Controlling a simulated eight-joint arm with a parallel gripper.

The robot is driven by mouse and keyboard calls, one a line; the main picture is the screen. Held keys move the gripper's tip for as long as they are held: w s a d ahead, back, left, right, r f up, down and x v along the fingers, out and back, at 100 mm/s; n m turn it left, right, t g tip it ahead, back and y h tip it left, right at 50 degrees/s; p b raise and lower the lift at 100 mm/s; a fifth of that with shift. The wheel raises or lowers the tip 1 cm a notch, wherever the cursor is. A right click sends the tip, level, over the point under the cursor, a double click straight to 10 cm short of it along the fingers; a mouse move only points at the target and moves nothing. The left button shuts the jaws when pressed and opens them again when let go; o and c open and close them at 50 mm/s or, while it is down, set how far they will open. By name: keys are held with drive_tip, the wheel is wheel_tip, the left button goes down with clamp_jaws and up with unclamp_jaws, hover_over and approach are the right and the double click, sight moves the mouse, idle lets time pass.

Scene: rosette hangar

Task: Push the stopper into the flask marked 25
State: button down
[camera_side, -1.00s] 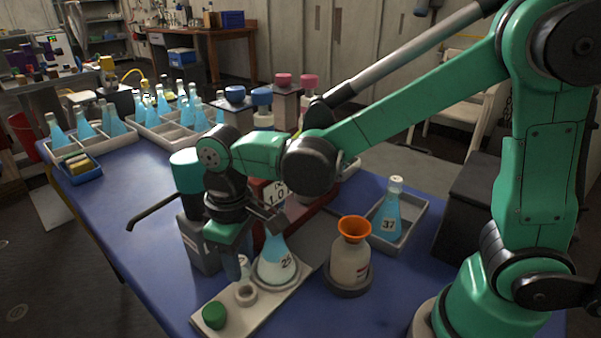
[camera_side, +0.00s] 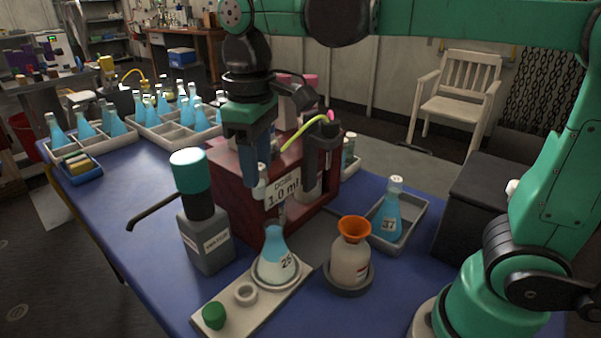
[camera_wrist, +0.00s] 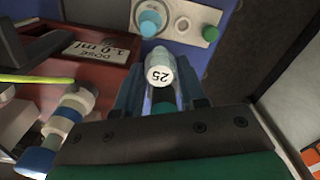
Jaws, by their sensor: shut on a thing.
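My gripper (camera_side: 260,176) is shut on a pale stopper (camera_side: 259,188) and holds it in the air. In the wrist view the stopper (camera_wrist: 160,74) shows a white top marked 25 between the fingers. The flask marked 25 (camera_side: 273,262) stands upright in a ring on a pale tray, with blue liquid inside. In the side view the stopper is above its neck and a little to the left, apart from it. In the wrist view the flask (camera_wrist: 150,24) appears from above, beyond the stopper.
The pale tray (camera_side: 232,312) also carries an empty ring (camera_side: 246,294) and a green knob (camera_side: 214,315). A red dispenser (camera_side: 235,205) stands close behind. A grey bottle (camera_side: 206,240) is left; an orange-funnelled bottle (camera_side: 350,262) and flask 37 (camera_side: 389,213) are right.

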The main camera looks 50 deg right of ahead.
drive_tip(key=shift+s+d+f, duration=0.1)
drive_tip(key=shift+d+f, duration=0.2)
drive_tip(key=shift+f, duration=0.55)
drive_tip(key=shift+d+f, duration=0.35)
drive_tip(key=shift+f, duration=0.5)
drive_tip(key=shift+s+d+f, duration=0.1)
drive_tip(key=shift+d+f, duration=0.2)
drive_tip(key=shift+f, duration=0.55)
drive_tip(key=shift+f, duration=0.4)
drive_tip(key=shift+f, duration=0.65)
drive_tip(key=shift+f, duration=0.1)
drive_tip(key=shift+f, duration=0.35)
unclamp_jaws()
